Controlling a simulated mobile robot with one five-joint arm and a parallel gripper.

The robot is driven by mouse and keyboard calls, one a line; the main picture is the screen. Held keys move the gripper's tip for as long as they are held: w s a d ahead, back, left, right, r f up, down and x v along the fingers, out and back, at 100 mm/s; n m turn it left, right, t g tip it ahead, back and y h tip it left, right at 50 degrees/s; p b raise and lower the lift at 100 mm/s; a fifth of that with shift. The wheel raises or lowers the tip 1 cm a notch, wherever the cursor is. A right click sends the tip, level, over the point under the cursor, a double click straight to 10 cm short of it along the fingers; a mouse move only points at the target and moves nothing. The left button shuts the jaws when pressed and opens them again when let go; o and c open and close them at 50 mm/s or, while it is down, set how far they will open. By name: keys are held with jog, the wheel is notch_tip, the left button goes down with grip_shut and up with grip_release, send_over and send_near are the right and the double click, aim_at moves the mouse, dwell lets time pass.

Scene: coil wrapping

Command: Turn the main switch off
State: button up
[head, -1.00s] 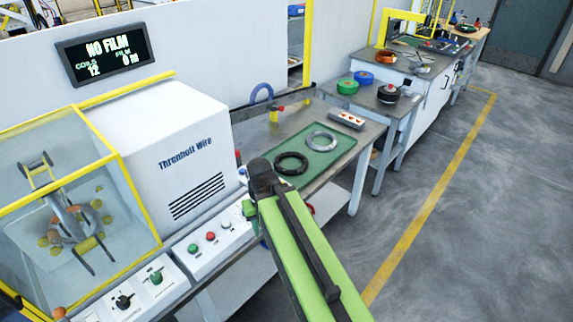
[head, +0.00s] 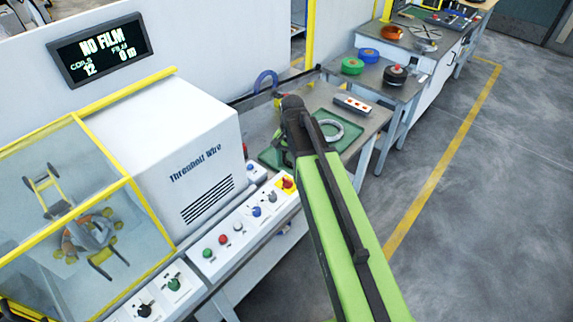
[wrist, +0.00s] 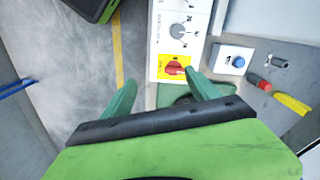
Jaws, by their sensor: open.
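The main switch, a red knob on a yellow plate, is at the right end of the machine's control panel in the head view (head: 288,184). It also shows in the wrist view (wrist: 174,68), just beyond the fingers and nearer the right one. Its exact knob angle is hard to read. My gripper (wrist: 160,92) is open, its two green fingers spread wide with nothing held between them. The fingers seem apart from the knob. In the head view my arm hides most of the gripper.
The panel carries several other knobs and buttons, including a red button (head: 222,239). A blue button box (wrist: 236,60) sits right of the switch. A green mat with a wire coil (head: 335,131) lies on the table behind. The display (head: 98,50) reads NO FILM. Open floor lies at right.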

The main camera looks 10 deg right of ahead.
jog(key=w+r+m+p, duration=0.2)
jog(key=w+r+m, duration=0.1)
jog(key=w+r, duration=0.2)
jog(key=b, duration=1.8)
send_near(288, 180)
jog(key=shift+m, duration=0.3)
notch_tip(288, 180, down, 9)
jog(key=shift+r, duration=0.1)
